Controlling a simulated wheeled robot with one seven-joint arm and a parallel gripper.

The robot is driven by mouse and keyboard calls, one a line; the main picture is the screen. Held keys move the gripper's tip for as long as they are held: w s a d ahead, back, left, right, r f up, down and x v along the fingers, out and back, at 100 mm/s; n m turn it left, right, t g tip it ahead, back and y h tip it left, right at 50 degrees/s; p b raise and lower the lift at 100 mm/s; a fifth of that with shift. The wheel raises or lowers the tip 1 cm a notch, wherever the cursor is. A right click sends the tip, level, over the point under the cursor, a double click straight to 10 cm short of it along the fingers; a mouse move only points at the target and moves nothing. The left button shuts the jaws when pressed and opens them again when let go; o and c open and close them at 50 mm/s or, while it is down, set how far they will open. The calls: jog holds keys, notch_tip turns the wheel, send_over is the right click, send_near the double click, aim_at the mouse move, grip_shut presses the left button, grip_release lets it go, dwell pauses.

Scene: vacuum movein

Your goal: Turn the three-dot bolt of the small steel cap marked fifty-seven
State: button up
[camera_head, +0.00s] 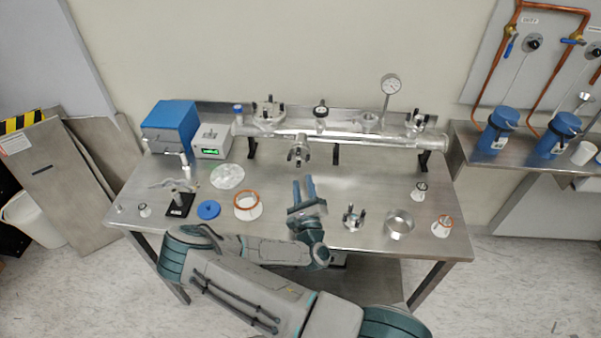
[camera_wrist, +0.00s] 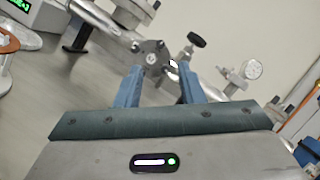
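A small steel cap (camera_head: 299,153) with dark bolts sits on the front of the horizontal steel pipe. It also shows in the wrist view (camera_wrist: 151,58), beyond my fingertips, with bolts around its rim and a small white mark on one side. The number and dot marks are too small to read. My gripper (camera_head: 304,184) has two blue fingers pointing up the picture, below and apart from the cap. In the wrist view my gripper (camera_wrist: 157,78) is open, with nothing between the fingers.
The pipe (camera_head: 345,135) spans the back of the steel table (camera_head: 330,205) and carries other flanges and a gauge (camera_head: 391,85). A loose bolted flange (camera_head: 353,217), a steel ring (camera_head: 399,222) and an orange-rimmed part (camera_head: 248,204) stand near the front. Bare tabletop lies below the cap.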

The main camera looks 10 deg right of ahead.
jog(key=shift+b+v, duration=0.3)
jog(key=shift+v, duration=1.7)
